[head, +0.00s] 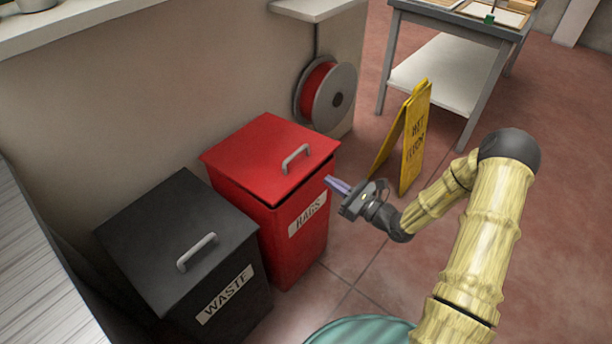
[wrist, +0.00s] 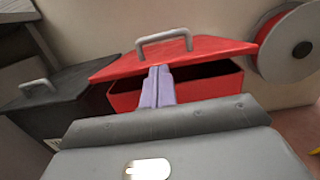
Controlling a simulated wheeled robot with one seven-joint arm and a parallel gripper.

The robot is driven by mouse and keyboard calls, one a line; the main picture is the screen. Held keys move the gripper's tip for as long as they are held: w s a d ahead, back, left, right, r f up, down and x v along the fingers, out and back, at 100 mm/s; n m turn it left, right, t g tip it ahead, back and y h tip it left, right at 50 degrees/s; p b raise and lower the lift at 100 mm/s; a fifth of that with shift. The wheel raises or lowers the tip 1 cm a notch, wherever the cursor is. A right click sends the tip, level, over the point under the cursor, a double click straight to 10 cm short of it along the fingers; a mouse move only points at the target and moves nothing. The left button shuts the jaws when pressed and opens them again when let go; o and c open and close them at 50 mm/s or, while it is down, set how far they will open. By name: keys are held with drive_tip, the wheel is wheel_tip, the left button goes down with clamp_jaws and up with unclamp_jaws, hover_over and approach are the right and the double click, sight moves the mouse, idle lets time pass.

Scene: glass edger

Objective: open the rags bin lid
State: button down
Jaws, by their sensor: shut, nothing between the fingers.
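The red rags bin (head: 300,235) stands against the wall with its label facing out. Its red lid (head: 255,150) has a grey bar handle (head: 297,158) near the front edge. A dark gap shows under the lid's front edge, so the lid sits slightly raised; the lid also shows in the wrist view (wrist: 215,52). My gripper (head: 330,182) is shut and empty, at the bin's front right just below the lid edge. In the wrist view its purple fingers (wrist: 158,72) overlap the lid's front edge below the handle. I cannot tell whether they touch it.
A black waste bin (head: 165,225) with its lid down stands to the left. A yellow wet floor sign (head: 415,135) stands to the right, near my arm. A red reel (head: 325,92) hangs on the wall behind. Open floor lies in front of the bins.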

sight(306, 168)
drive_tip(key=shift+w+d, duration=0.15)
drive_tip(key=b+x, duration=0.1)
drive_tip(key=x, duration=0.9)
drive_tip(key=shift+d+b, duration=0.1)
drive_tip(key=shift+b, duration=0.3)
drive_tip(key=shift+r, duration=0.1)
